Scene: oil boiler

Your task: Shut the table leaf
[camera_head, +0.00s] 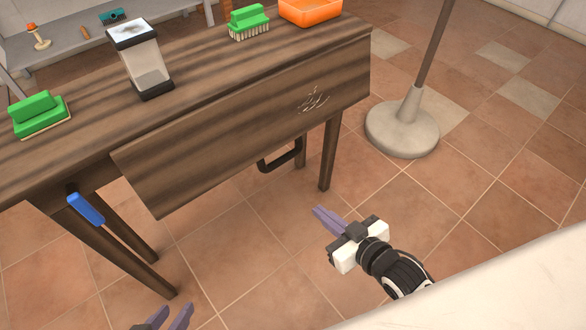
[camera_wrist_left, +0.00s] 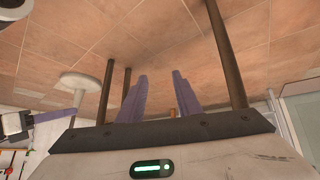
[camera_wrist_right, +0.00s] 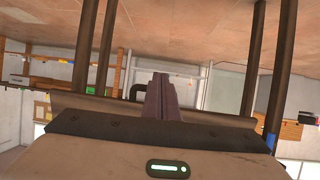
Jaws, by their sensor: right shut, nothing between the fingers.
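The brown wooden table leaf (camera_head: 235,132) hangs down from the front edge of the table (camera_head: 205,70); its exact tilt is hard to tell. A black handle (camera_head: 281,158) shows at its lower edge. My right gripper (camera_head: 327,219) is shut and empty, to the right of the leaf and lower, apart from it. In the right wrist view its fingers (camera_wrist_right: 161,97) are together, with a dark handle (camera_wrist_right: 138,91) just left of them. My left gripper (camera_head: 168,317) is open and empty at the bottom edge; its fingers (camera_wrist_left: 162,98) are spread in the left wrist view.
On the tabletop stand a clear container (camera_head: 143,65), two green brushes (camera_head: 39,112) (camera_head: 249,20) and an orange bin (camera_head: 310,10). A blue handle (camera_head: 86,209) sticks out at the left table leg. A pole with a round base (camera_head: 402,128) stands right of the table. The tiled floor in front is clear.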

